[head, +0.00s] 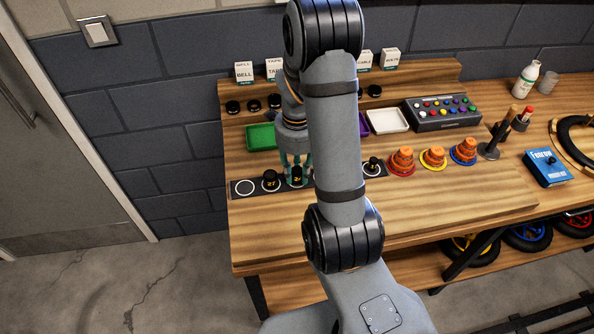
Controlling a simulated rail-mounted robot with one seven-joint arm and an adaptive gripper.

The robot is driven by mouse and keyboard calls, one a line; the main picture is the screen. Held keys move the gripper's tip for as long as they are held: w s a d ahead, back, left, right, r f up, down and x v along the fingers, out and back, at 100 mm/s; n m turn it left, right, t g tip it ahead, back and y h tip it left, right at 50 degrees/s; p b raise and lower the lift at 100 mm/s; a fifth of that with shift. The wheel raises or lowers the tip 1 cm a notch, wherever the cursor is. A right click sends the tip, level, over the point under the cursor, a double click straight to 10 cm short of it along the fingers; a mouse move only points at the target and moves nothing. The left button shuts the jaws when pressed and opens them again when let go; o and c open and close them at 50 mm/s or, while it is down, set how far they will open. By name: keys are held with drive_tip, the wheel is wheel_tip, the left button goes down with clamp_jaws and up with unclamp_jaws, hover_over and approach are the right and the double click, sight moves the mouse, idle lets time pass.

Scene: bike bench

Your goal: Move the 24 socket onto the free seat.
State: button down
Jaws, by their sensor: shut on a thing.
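My gripper (296,163) points down over the black socket strip on the bench. It is shut on a black socket (297,176) with yellow marking; its number is only partly readable, starting with a 2. The socket is at or just above the strip; I cannot tell if it touches. Left of it stands a socket (270,181) marked 27. Another small socket (372,166) stands near the strip's right end. My arm hides the strip's middle.
Behind the strip are a green tray (261,137), a white tray (388,120) and a box of coloured buttons (442,112). Orange stacked cones (402,161) on coloured rings stand to the right. The bench front is clear.

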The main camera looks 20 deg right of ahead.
sight(297, 170)
drive_tip(key=shift+f, duration=0.25)
drive_tip(key=c, duration=1.5)
unclamp_jaws()
drive_tip(key=shift+r, duration=0.1)
drive_tip(key=shift+o, duration=0.2)
drive_tip(key=shift+w+r, duration=0.1)
drive_tip(key=shift+r, duration=0.4)
wheel_tip(297, 170, up, 11)
drive_tip(key=shift+r+p, duration=0.2)
drive_tip(key=shift+p, duration=0.25)
drive_tip(key=shift+f, duration=0.15)
